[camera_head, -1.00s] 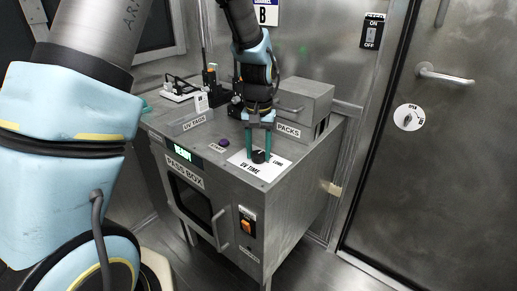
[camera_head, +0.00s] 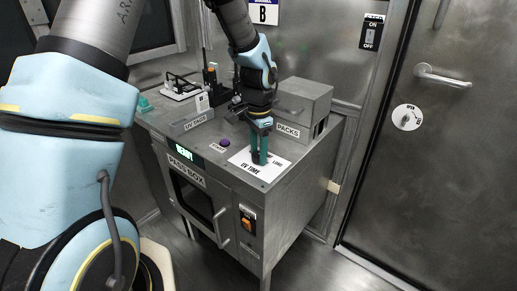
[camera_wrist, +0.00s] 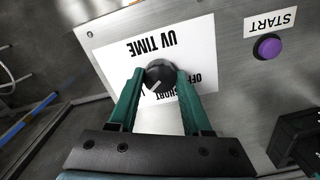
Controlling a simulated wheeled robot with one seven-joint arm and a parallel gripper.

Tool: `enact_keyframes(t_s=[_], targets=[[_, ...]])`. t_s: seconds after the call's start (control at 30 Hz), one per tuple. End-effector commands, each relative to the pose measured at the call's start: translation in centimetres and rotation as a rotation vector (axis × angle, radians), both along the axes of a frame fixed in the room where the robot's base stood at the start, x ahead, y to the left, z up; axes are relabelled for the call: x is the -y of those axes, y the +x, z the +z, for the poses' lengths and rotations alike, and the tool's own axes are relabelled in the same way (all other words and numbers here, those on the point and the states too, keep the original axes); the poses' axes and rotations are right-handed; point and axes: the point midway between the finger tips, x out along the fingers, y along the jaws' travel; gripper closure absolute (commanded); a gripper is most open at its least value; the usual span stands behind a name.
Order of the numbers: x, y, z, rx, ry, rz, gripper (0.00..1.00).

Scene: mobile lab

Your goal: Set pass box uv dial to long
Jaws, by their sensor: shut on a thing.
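The UV time dial (camera_wrist: 160,74) is a round dark knob with a pale pointer line on a white plate marked UV TIME (camera_wrist: 195,50). My gripper (camera_wrist: 155,82) has its two green fingers closed on the knob from both sides. The pointer slants down and left in the wrist view. OFF and SHORT show upside down beside the right finger; the left finger hides most of the label on the left. In the head view my gripper (camera_head: 260,157) points down at the plate (camera_head: 243,161) on the pass box (camera_head: 287,193), and its fingers hide the knob.
A purple START button (camera_head: 224,143) sits left of the plate. The PACKS box (camera_head: 303,100) stands close behind my gripper. A lit green display (camera_head: 184,153) and an orange switch (camera_head: 247,225) are on the front. A metal door (camera_head: 455,180) is at the right.

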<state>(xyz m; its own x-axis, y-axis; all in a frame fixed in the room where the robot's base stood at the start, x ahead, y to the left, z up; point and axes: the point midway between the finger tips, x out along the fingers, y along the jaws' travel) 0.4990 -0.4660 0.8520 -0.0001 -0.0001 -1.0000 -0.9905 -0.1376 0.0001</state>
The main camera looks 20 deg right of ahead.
Motion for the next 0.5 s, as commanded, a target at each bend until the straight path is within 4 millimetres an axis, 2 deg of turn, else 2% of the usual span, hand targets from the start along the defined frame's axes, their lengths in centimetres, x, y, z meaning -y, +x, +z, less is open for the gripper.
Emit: enact_keyframes(t_s=[0.5], targets=[[-0.05, -0.04, -0.04, -0.001, 0.002, -0.106, 1.0]])
